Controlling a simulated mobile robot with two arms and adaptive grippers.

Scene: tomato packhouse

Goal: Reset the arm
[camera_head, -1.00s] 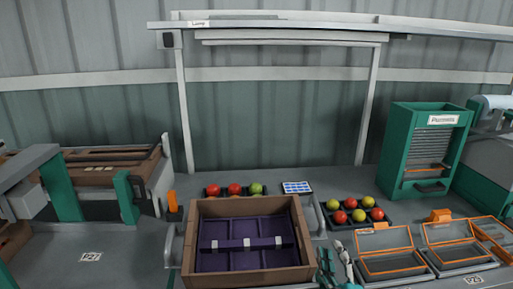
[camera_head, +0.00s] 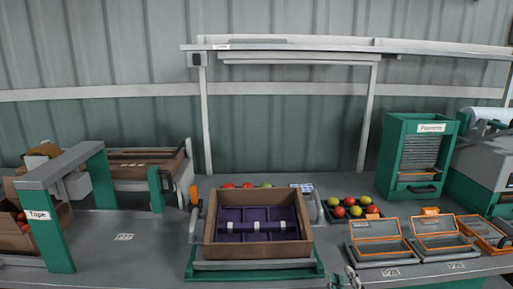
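My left gripper is not in view.
An open cardboard box (camera_head: 258,264) with a purple divided insert (camera_head: 257,238) stands in the middle. Tomatoes (camera_head: 355,211) lie in trays behind it. Orange-framed lidded containers (camera_head: 380,249) and a green dispenser (camera_head: 416,155) are at right. A green tape frame (camera_head: 52,236) stands at left.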

